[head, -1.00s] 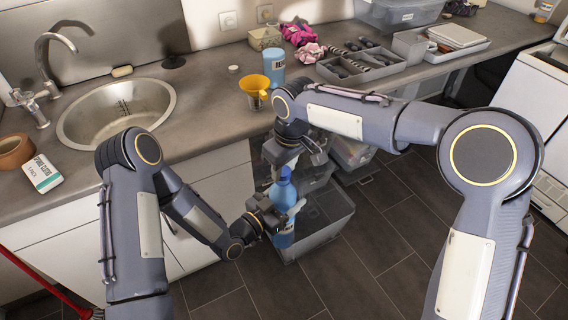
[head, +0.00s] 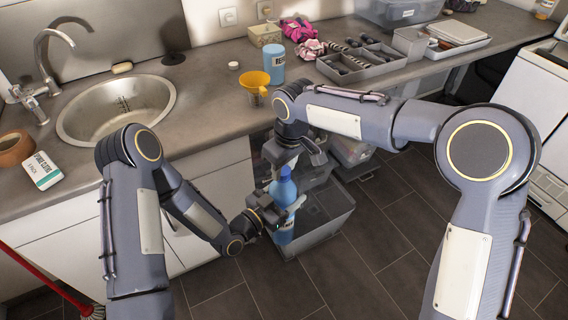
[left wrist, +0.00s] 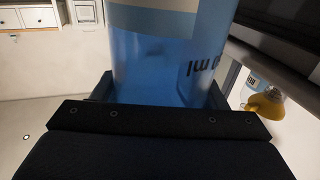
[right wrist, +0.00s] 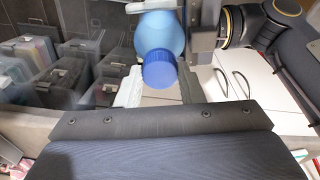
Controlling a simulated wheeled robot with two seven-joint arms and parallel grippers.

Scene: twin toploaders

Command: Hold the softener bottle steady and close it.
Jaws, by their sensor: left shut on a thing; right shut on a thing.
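The softener bottle (head: 284,188) is light blue and stands upright in the air in front of the counter. My left gripper (head: 275,214) is shut on its body, which fills the left wrist view (left wrist: 160,62). My right gripper (head: 286,168) is above it, at its top, shut on the dark blue cap (right wrist: 160,69). In the right wrist view the cap is at the top of the bottle (right wrist: 160,32), between the fingers. The cap's seating on the neck cannot be made out.
A grey bin (head: 322,228) is on the floor behind the bottle. On the counter are a yellow funnel (head: 254,82), a blue container (head: 274,62), a small white lid (head: 234,66) and a grey divided tray (head: 362,62). The sink (head: 117,108) is at left.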

